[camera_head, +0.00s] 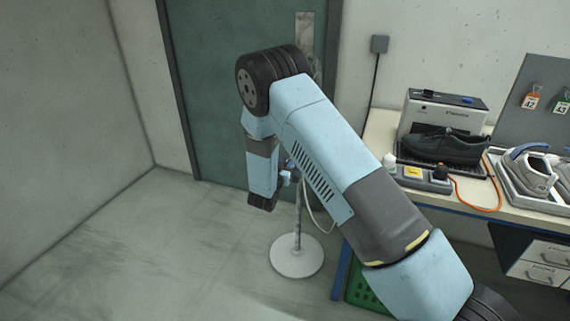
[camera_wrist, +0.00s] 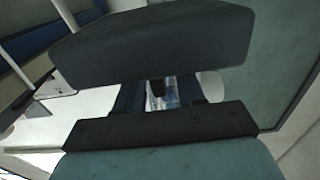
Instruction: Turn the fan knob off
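The standing fan shows in the head view as a round white base (camera_head: 297,262) on the floor and a thin upright pole (camera_head: 298,215). Its head and the knob are hidden behind my arm. A small blue-grey part beside the pole, next to my wrist, cannot be told as gripper or fan. In the wrist view, dark parts of my wrist fill the middle. Through the narrow gap between them show a small dark piece, a pale surface and two dark blue pieces. A white rounded edge shows to their right. My fingertips cannot be made out clearly.
A workbench (camera_head: 387,130) stands at the right with a black shoe (camera_head: 446,147) on a machine, a grey shoe (camera_head: 530,172) and an orange cable. A green crate (camera_head: 366,290) is below it. A green door (camera_head: 215,110) is behind my arm. The floor at left is clear.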

